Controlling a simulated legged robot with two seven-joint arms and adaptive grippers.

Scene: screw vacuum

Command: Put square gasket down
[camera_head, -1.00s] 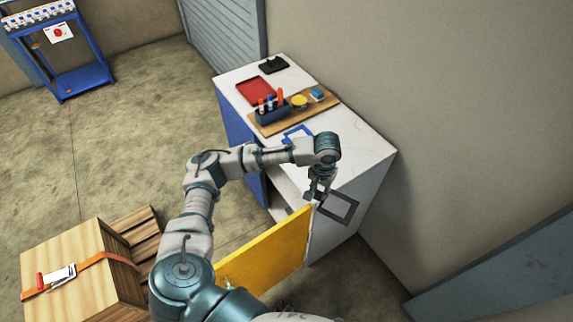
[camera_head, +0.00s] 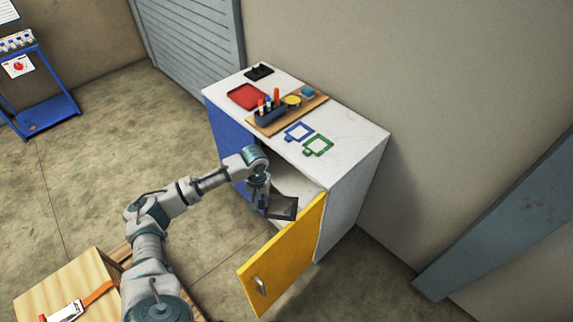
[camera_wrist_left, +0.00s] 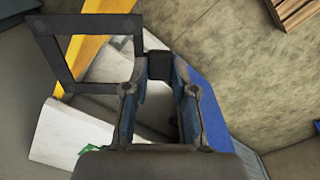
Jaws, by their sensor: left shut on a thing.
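A black square gasket (camera_head: 283,217) with an open middle is in my left gripper (camera_head: 262,196), at the open front of the white cabinet (camera_head: 352,188). In the left wrist view the black frame (camera_wrist_left: 85,24) extends to the left of the fingers (camera_wrist_left: 160,75), which are shut on its tab. The gasket appears clear of the surfaces, partly in front of the pale cabinet interior (camera_head: 292,184). A blue square gasket (camera_head: 298,131) and a green one (camera_head: 318,146) lie on the cabinet top. My right gripper is not in view.
The yellow door (camera_head: 285,262) stands open to the right of the gasket. A red tray (camera_head: 247,96), a wooden board (camera_head: 309,102) with small items and a black holder (camera_head: 259,72) occupy the far cabinet top. A wooden crate (camera_head: 62,285) stands at lower left.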

